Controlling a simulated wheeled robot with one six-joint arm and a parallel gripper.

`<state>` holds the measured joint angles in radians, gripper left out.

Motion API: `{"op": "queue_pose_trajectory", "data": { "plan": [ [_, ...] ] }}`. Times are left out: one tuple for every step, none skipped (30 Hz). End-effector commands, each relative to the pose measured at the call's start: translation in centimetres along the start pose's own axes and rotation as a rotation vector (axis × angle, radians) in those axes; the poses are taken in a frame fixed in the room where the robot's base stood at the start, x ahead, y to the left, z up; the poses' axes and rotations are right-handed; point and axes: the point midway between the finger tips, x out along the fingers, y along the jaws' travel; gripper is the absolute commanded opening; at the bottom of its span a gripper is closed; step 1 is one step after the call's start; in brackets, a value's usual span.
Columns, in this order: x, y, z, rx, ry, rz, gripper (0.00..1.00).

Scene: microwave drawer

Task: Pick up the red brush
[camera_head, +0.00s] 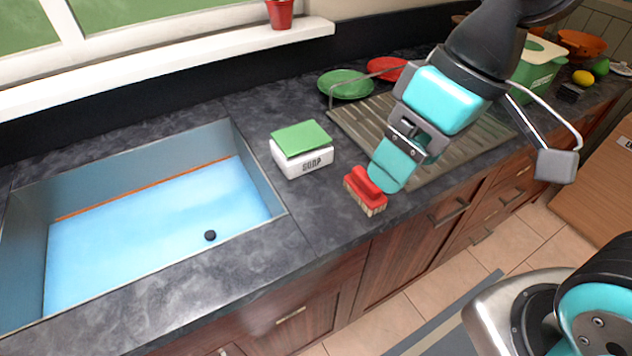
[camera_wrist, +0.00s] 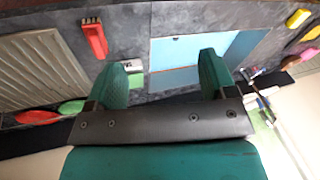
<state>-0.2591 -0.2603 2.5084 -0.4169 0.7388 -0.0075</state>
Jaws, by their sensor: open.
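The red brush (camera_head: 365,191) lies on the dark countertop, with its pale bristles facing down. It is between the soap box and the counter's front edge. In the wrist view the red brush (camera_wrist: 95,39) is at the upper left, outside the space between the fingers. My gripper (camera_head: 392,168) is just right of the brush in the head view and seems to be above the counter. Its teal fingers overlap each other there. In the wrist view my gripper (camera_wrist: 163,76) is open, with nothing between its fingers.
A white soap box (camera_head: 303,158) with a green lid stands behind the brush. The sink (camera_head: 281,203) is to the left. A ribbed drainboard (camera_head: 345,118) with a metal rail lies behind my gripper. Green (camera_head: 345,84) and red (camera_head: 387,68) plates are at the back.

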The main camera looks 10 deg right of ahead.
Motion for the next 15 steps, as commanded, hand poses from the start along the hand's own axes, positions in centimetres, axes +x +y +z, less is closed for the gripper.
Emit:
{"op": "queue_pose_trajectory", "data": {
  "plan": [
    [1.6,2.5,-1.1,0.049,-0.005,0.043,0.78],
    [2.2,3.9,-1.9,0.075,-0.009,0.072,0.78],
    [3.1,5.8,-3.1,0.108,-0.016,0.113,0.78],
    [3.6,7.0,-4.0,0.131,-0.021,0.143,0.78],
    [4.1,8.2,-4.8,0.153,-0.025,0.171,0.78],
    [4.7,9.6,-5.8,0.177,-0.030,0.205,0.78],
    [5.1,10.4,-6.5,0.192,-0.034,0.228,0.78],
    [5.5,11.1,-7.0,0.205,-0.037,0.247,0.78],
    [5.8,11.8,-7.6,0.219,-0.041,0.267,0.78],
    [6.1,12.2,-8.0,0.227,-0.042,0.279,0.78],
    [6.4,12.5,-8.2,0.232,-0.045,0.287,0.78],
    [6.8,12.8,-8.4,0.236,-0.046,0.294,0.78],
    [7.2,12.9,-8.4,0.237,-0.047,0.296,0.78],
    [7.6,13.0,-8.4,0.237,-0.048,0.297,0.78],
    [8.4,13.2,-8.2,0.237,-0.050,0.296,0.78]
  ]
}}
